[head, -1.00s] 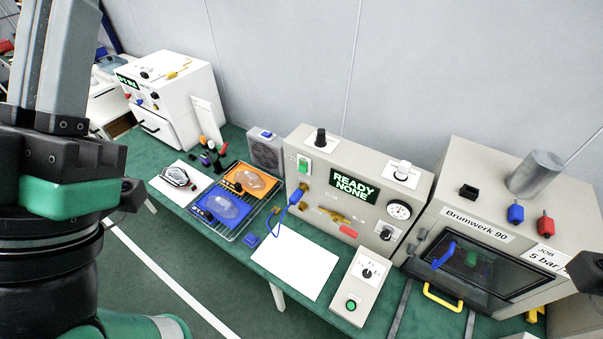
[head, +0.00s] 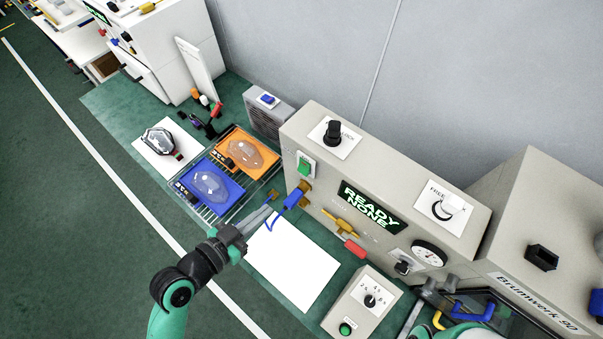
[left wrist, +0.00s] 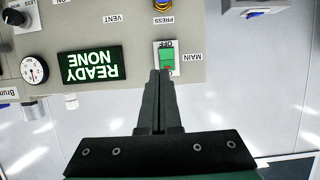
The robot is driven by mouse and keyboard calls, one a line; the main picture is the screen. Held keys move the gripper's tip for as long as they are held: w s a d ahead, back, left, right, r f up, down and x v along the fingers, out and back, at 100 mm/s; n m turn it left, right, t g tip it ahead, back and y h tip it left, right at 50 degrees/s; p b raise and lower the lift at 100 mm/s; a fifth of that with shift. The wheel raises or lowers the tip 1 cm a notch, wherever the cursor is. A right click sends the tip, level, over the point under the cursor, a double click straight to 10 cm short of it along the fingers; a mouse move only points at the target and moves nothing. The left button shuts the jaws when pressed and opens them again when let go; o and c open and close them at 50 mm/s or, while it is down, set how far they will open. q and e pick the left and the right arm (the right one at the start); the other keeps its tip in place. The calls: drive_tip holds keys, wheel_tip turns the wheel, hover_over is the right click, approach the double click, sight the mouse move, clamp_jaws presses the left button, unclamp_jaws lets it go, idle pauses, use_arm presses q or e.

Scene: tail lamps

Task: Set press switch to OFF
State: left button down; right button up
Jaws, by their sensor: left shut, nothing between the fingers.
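The switch is a green rocker on a white plate (head: 305,166), on the front of the beige press unit (head: 296,135). In the left wrist view the rocker (left wrist: 166,57) appears upside down, with "OFF" on its plate and "MAIN" printed nearby. I cannot tell which side is pressed in. My left gripper (head: 268,209) is shut and empty. In the left wrist view its fingertips (left wrist: 160,73) overlap the rocker's edge; contact is not clear. My right gripper (head: 436,290) shows partly at lower right, in front of the oven, its jaws unclear.
The display (head: 369,206) reads "READY NONE". A rack holds blue (head: 226,207) and orange (head: 262,140) trays with lamps. A white sheet (head: 292,262) and a control box (head: 345,312) lie in front.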

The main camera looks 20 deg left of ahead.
use_arm(q)
drive_tip(key=p, duration=0.1)
approach(304, 167)
drive_tip(key=w+d+f, duration=0.2)
drive_tip(key=w+f, duration=0.3)
drive_tip(key=shift+d, duration=0.25)
use_arm(e)
drive_tip(key=shift+r, duration=0.5)
use_arm(q)
drive_tip(key=shift+f, duration=0.15)
